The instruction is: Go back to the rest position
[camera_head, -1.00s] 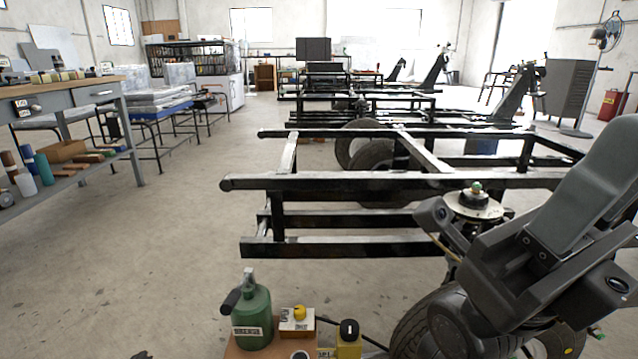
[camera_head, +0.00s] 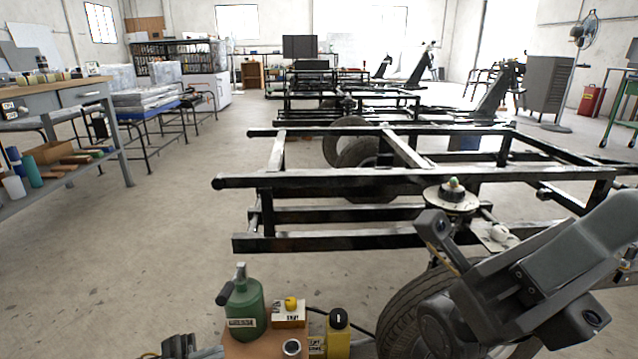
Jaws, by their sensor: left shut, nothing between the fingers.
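My left gripper (camera_head: 180,346) shows only in part at the bottom edge, left of the green bottle. It is shut and holds nothing that I can see.
A small stand at the bottom holds a green bottle (camera_head: 244,308), a box with a yellow knob (camera_head: 289,315) and a yellow container (camera_head: 338,333), close to my left gripper. A workbench (camera_head: 100,98) stands at the left. The floor between the bench and the frame is clear.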

